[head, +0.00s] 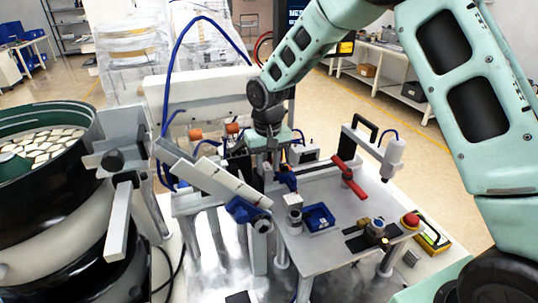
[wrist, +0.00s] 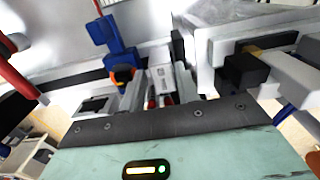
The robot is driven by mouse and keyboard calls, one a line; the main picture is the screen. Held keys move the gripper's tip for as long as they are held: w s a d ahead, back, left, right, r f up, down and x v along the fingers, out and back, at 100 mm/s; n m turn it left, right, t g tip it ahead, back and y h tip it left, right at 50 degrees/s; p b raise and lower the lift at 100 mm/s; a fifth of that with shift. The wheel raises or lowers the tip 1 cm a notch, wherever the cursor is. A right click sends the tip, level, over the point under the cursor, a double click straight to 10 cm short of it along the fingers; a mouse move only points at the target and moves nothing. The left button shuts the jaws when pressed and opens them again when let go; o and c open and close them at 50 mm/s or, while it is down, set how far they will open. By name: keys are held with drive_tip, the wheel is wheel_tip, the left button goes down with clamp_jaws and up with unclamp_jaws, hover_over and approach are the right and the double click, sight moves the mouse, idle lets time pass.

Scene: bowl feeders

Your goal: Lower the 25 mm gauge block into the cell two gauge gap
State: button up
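My gripper (head: 272,165) points down over the far left part of the metal table; it also shows in the wrist view (wrist: 160,88). Its two grey fingers stand on either side of a pale grey block with small dark marks, the gauge block (wrist: 160,76), and seem closed on its sides. In the head view the block is hard to make out among the fingers and fixture parts. A blue clamp-like part (wrist: 120,55) with an orange ring stands close beside the left finger. The gauge gap cannot be clearly picked out; its depth below the block cannot be judged.
The inclined feeder track (head: 222,185) ends left of my gripper. A pale block-like post (head: 294,201) and a blue tray (head: 319,217) are nearer. The bowl feeder (head: 45,185) fills the left. Bare table (head: 322,190) lies between.

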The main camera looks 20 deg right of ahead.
sight(268, 167)
wheel_tip(268, 167, up, 17)
drive_tip(key=b, duration=0.4)
drive_tip(key=s+d+f+t, duration=0.1)
drive_tip(key=s+d+f, duration=0.5)
drive_tip(key=s, duration=0.4)
drive_tip(key=s+d+f+t, duration=0.2)
drive_tip(key=s+d+f, duration=0.4)
drive_tip(key=s, duration=0.5)
drive_tip(key=s+a+n+g+b, duration=0.1)
drive_tip(key=s+a+n, duration=0.3)
drive_tip(key=a, duration=0.5)
drive_tip(key=s+a+f+n+g+b, duration=0.1)
drive_tip(key=s+a+n+g, duration=0.1)
drive_tip(key=s+a, duration=0.6)
drive_tip(key=shift+s+a+f+n+y, duration=0.2)
drive_tip(key=shift+s+a+n+y, duration=0.1)
drive_tip(key=shift+a+n, duration=0.6)
